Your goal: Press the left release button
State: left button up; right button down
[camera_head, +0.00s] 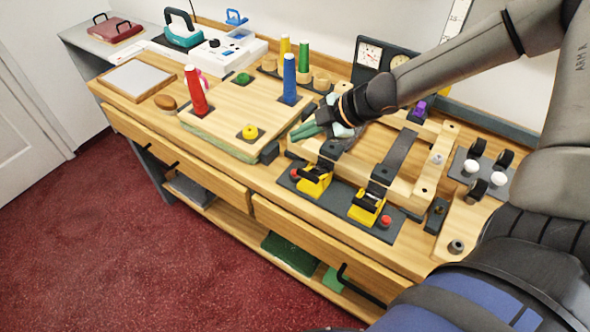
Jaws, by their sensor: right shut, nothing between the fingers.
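The left release button (295,173) is a small red knob at the left end of a dark plate, beside the left yellow clamp unit (314,181). A second red button (385,221) sits at the right, beside the right yellow clamp unit (364,208). My right gripper (302,132) reaches in from the right, with its fingers shut and empty. In the picture its fingers are above and behind the left button, apart from it. My left gripper is out of view.
A wooden frame (430,175) stands behind the clamps. A wooden board (227,124) at the left carries red and blue spools (289,80). A plate with white knobs (470,166) lies to the right.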

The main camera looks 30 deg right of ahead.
notch_tip(320, 180, down, 9)
jog(key=b, duration=0.8)
jog(key=shift+r, duration=0.1)
dwell(1.6)
jog(key=shift+f+b, duration=0.4)
jog(key=shift+b, duration=0.15)
jog(key=shift+s+f+b, duration=0.1)
jog(key=shift+f+b, duration=0.6)
jog(key=shift+f, duration=0.1)
dwell(0.3)
dwell(0.4)
jog(key=shift+d+r+p, duration=0.15)
jog(key=shift+r+p, duration=0.8)
jog(key=shift+p, duration=0.1)
jog(key=shift+r, duration=0.25)
